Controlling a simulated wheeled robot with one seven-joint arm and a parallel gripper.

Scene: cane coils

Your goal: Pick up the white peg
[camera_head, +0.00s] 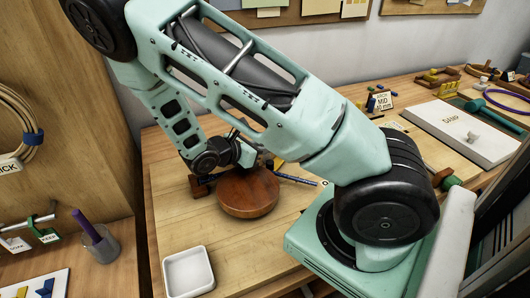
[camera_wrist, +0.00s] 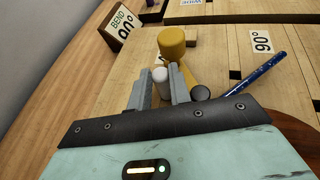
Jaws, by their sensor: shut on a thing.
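The white peg (camera_wrist: 160,75) stands between the two grey fingers of my gripper (camera_wrist: 161,83) in the wrist view. The fingers are shut on it, one on each side, and its rounded top shows between them. Its lower part is hidden, so I cannot tell whether it touches the board. In the head view the wrist is at the far side of the round brown wooden block (camera_head: 248,192), and the peg is hidden there.
A yellow cylinder (camera_wrist: 172,43) stands just beyond the peg, and a black round piece (camera_wrist: 200,93) is close to its right. A sign (camera_wrist: 124,22) stands at upper left. A white tray (camera_head: 188,272) sits at the front, with bare wood around it.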

